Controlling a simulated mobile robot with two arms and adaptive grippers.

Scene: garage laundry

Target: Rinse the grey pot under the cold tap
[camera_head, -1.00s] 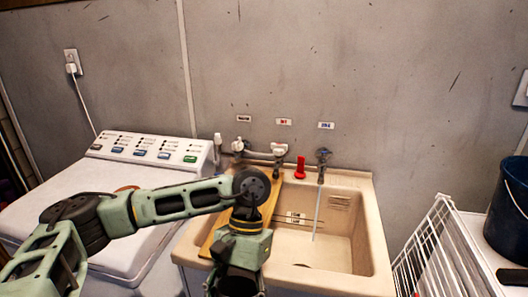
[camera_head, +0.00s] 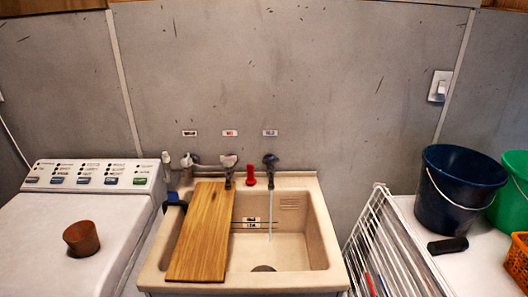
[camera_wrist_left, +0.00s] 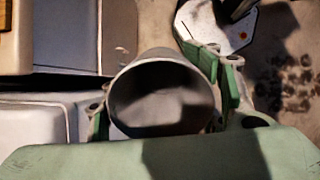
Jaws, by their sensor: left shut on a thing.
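The grey pot (camera_wrist_left: 160,95) shows in the left wrist view with its open mouth facing the camera. My left gripper (camera_wrist_left: 165,100) is shut on it, one green finger on each side. Neither the pot nor my arms show in the head view. The cold tap (camera_head: 270,159), under the rightmost label, runs a thin stream of water (camera_head: 270,218) into the beige sink (camera_head: 325,235). My right gripper is not in view.
A wooden board (camera_head: 203,230) lies across the sink's left side. A brown pot (camera_head: 82,238) sits on the washing machine (camera_head: 45,265). A white wire rack (camera_head: 375,240) stands right of the sink, near a dark blue bucket (camera_head: 455,185). The basin's right part is open.

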